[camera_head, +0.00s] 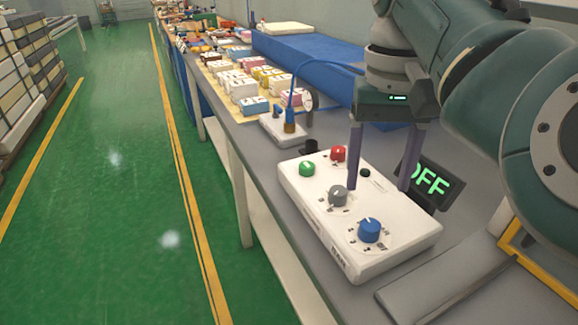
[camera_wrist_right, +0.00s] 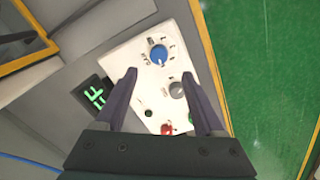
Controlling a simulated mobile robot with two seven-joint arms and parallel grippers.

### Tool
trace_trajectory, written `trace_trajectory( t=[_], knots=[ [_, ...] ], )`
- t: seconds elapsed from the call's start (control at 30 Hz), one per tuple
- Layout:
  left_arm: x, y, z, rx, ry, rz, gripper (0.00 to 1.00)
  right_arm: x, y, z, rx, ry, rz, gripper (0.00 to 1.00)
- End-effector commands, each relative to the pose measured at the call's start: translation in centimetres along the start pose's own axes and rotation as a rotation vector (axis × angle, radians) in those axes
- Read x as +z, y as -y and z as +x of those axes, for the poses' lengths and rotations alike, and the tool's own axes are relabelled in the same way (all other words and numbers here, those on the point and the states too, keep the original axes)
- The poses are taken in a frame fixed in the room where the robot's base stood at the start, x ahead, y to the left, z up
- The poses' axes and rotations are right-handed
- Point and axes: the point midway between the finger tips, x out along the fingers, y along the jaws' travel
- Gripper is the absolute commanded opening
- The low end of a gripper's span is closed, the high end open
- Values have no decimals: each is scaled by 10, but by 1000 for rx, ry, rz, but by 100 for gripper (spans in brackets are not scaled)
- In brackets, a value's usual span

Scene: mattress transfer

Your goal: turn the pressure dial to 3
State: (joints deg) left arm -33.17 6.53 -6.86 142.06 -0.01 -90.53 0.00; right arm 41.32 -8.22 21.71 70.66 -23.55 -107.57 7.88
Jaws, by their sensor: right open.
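A white control box (camera_head: 310,215) lies on the grey table. It carries a blue dial (camera_head: 369,229) at the near end, a grey dial (camera_head: 338,196), a green button (camera_head: 307,168) and a red button (camera_head: 338,153). Which dial is the pressure dial I cannot read; the markings are too small. A display (camera_head: 432,184) beside the box reads OFF in green. My right gripper (camera_head: 380,198) is open and empty over the box, fingers pointing down. In the right wrist view the blue dial (camera_wrist_right: 158,54) lies just beyond the fingertips, with the grey dial (camera_wrist_right: 177,90) near one finger. My left gripper is out of view.
A blue mattress (camera_head: 310,55) and several small boxes (camera_head: 245,85) fill the table farther back. A grey panel with a yellow edge (camera_head: 520,245) is at right. Green floor lies left.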

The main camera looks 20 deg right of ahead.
Motion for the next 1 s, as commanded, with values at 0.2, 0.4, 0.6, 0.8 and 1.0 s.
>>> trace_trajectory(
  t=[0.2,0.4,0.6,0.8,1.0],
  knots=[
    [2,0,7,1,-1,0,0,2,-1,44,1,5,-1,71],
    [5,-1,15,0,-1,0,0,1,-1,76,1,1,0,71],
    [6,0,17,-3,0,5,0,1,-1,86,0,0,-1,71],
    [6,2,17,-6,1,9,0,1,-1,86,0,-1,0,71],
    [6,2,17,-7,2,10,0,0,-1,86,0,-1,0,52]
  ],
)
